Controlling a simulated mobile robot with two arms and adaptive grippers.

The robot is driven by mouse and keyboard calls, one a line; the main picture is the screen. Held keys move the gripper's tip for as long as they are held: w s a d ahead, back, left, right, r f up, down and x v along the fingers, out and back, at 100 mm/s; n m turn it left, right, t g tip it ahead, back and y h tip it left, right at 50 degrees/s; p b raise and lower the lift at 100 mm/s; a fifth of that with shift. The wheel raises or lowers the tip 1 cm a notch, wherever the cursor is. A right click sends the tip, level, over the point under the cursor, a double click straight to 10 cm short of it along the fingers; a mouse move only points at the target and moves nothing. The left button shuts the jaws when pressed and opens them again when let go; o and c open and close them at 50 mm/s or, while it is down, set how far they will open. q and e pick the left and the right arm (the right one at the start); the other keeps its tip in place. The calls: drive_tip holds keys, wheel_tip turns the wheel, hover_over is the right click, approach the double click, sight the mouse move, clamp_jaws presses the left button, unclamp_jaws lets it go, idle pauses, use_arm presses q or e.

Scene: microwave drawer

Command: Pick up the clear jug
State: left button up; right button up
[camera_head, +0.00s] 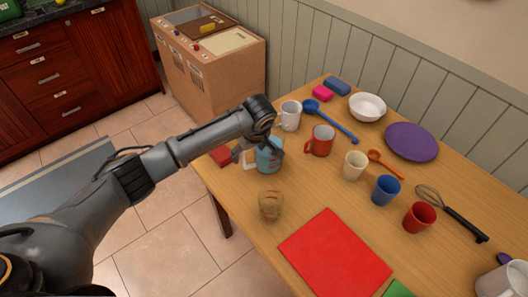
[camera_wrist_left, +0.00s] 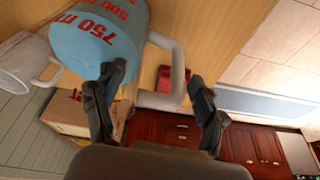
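A light blue jug (camera_head: 269,160) with red volume markings and a pale handle stands near the table's left edge. In the left wrist view the jug (camera_wrist_left: 95,35) shows large "750" print, and its handle (camera_wrist_left: 178,62) lies between my fingers. My left gripper (camera_head: 257,150) is at the jug; in the wrist view the gripper (camera_wrist_left: 157,74) is open, with a finger on either side of the handle. I cannot tell if they touch it. A see-through brownish cup (camera_head: 270,207) with red marks stands nearer; I cannot tell which is the task's clear jug. My right gripper is out of view.
A white mug (camera_head: 290,115) and a red mug (camera_head: 320,140) stand close behind the jug. A red box (camera_head: 221,156) lies at the table edge. A red mat (camera_head: 335,255) lies in front. Cups, a purple plate (camera_head: 411,142) and a whisk (camera_head: 450,213) fill the right side.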

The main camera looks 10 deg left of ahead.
use_arm(q)
clamp_jaws()
drive_tip(key=shift+w+r, duration=0.1)
drive_tip(key=shift+r, duration=0.1)
